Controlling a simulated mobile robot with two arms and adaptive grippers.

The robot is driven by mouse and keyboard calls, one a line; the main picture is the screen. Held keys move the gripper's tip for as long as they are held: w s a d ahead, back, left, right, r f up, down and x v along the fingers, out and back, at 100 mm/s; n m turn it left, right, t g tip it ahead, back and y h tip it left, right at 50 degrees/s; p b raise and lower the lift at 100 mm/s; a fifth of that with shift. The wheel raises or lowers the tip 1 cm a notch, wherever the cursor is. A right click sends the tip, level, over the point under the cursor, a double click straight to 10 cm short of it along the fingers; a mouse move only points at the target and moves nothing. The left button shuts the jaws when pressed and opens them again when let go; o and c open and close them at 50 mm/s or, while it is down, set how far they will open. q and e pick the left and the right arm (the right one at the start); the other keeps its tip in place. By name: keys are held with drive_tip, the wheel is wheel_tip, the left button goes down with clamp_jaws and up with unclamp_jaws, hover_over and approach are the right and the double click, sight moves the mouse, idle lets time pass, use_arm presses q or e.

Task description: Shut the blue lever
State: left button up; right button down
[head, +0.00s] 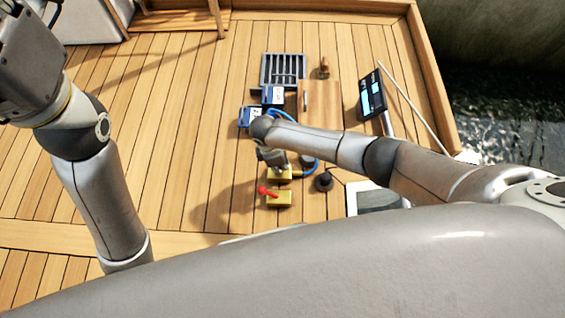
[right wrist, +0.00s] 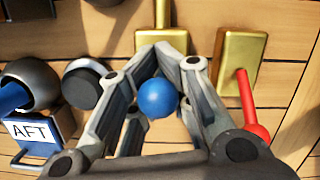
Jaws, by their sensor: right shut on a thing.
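The blue lever's round knob (right wrist: 157,98) shows in the right wrist view between the fingers of my right gripper (right wrist: 161,66). This gripper is shut on the blue lever. In the head view my right gripper (head: 272,158) is over a yellow base (head: 286,174), and the blue knob is hidden there. In the wrist view a brass-yellow base (right wrist: 162,42) shows just beyond the fingers; the lever's shaft is mostly hidden. My left arm stands at the left of the head view, with its gripper out of view.
A red lever (head: 268,191) on its own yellow base (head: 279,200) is close beside the gripper. A blue AFT-labelled part (right wrist: 38,130) and a dark round knob (right wrist: 84,88) are at the wrist view's left. A tilted screen (head: 372,95) stands right; the deck left is open.

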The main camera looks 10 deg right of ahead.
drive_tip(key=shift+w+a+r+h, duration=0.15)
drive_tip(key=shift+r+h, duration=0.1)
drive_tip(key=shift+h, duration=0.05)
drive_tip(key=c, duration=1.8)
unclamp_jaws()
drive_tip(key=shift+o, duration=1.4)
drive_tip(key=shift+r, duration=0.1)
drive_tip(key=v, duration=1.1)
drive_tip(key=shift+r, duration=0.4)
